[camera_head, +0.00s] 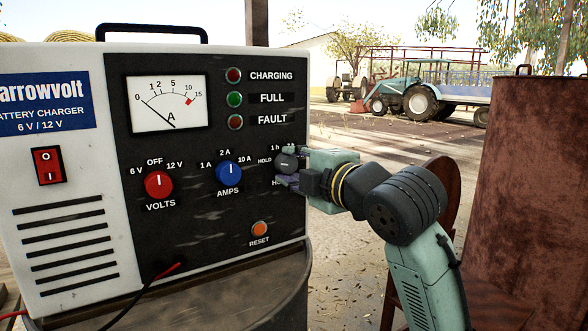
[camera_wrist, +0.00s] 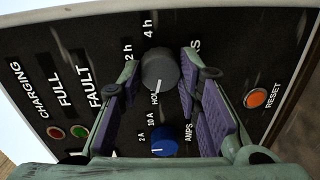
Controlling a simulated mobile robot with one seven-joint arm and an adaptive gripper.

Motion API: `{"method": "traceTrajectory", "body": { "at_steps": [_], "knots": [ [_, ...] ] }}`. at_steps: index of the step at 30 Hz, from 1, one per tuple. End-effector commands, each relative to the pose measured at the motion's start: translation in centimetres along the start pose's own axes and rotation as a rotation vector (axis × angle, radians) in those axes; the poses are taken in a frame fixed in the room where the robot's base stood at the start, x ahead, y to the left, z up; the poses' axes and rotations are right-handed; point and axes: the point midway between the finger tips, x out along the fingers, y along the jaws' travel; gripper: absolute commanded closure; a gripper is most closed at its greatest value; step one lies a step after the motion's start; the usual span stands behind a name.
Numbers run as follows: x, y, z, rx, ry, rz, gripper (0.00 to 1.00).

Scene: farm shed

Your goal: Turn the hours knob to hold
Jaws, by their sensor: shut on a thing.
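The hours knob (camera_wrist: 160,70) is a dark grey round dial on the black panel of the battery charger (camera_head: 215,110). In the wrist view its white pointer line points down at the HOLD label, or very near it. My gripper (camera_wrist: 162,76) has one purple-padded finger on each side of the knob and is shut on it. In the head view the knob (camera_head: 286,162) shows at the panel's right edge, between my fingertips, which hide part of the hours lettering. The 1 h and HOLD labels show beside it.
The red volts knob (camera_head: 158,184), blue amps knob (camera_head: 229,173) and orange reset button (camera_head: 259,229) share the panel. The charger stands on a round drum top (camera_head: 270,285). A rusty barrel (camera_head: 530,180) stands to the right. A tractor (camera_head: 420,95) is far behind.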

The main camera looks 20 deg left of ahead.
Motion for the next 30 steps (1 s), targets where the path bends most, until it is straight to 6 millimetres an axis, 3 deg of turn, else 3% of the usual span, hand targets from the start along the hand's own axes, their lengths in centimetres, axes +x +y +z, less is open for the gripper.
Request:
{"method": "traceTrajectory", "body": {
  "at_steps": [14, 15, 23, 30],
  "knots": [
    [0.0, 0.05, -0.02, -0.013, -0.001, 0.001, 0.96],
    [0.0, 0.05, -0.01, -0.013, -0.001, 0.001, 0.67],
    [0.01, 0.03, -0.01, -0.012, -0.001, 0.001, 0.49],
    [0.0, 0.01, -0.01, -0.012, -0.001, 0.0, 0.48]
  ]
}}
